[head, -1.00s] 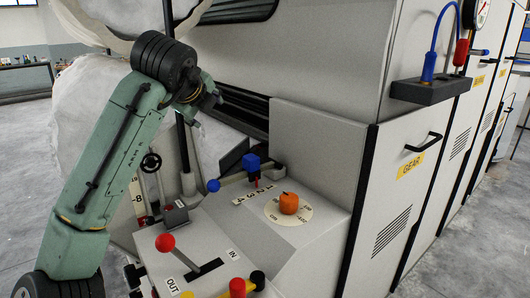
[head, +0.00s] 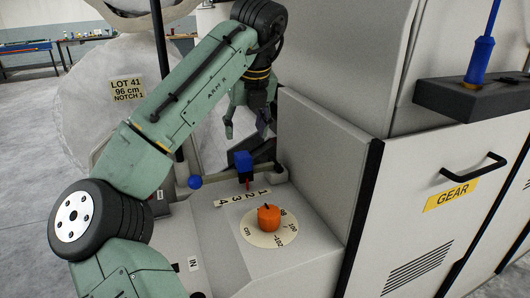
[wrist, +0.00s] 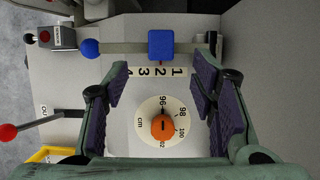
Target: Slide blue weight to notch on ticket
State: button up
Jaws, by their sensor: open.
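The blue weight (head: 243,161) is a cube on a horizontal bar; it also shows in the wrist view (wrist: 161,44). Its small red pointer is at about the 2 on the number strip (wrist: 156,72), which reads 4, 3, 2, 1 from left to right there. The ticket (head: 128,90) reads "LOT 41, 96 cm, NOTCH 1" and hangs on the pale roll at left. My gripper (head: 246,124) is open and empty above the panel, apart from the weight. In the wrist view its fingers (wrist: 158,103) stand wide on either side of the dial.
An orange knob (head: 268,217) sits on a round cm dial (head: 250,236) in front of the strip. A blue ball (head: 195,182) ends the bar at left. A red-knobbed lever (wrist: 8,132) is at lower left in the wrist view. A grey wall (head: 318,170) rises at right.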

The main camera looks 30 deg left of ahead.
aim_at(244, 155)
jog(key=p+x, duration=0.1)
jog(key=x, duration=0.9)
jog(key=shift+w+f, duration=0.15)
jog(key=shift+f, duration=0.25)
jog(key=shift+c, duration=0.6)
grip_shut()
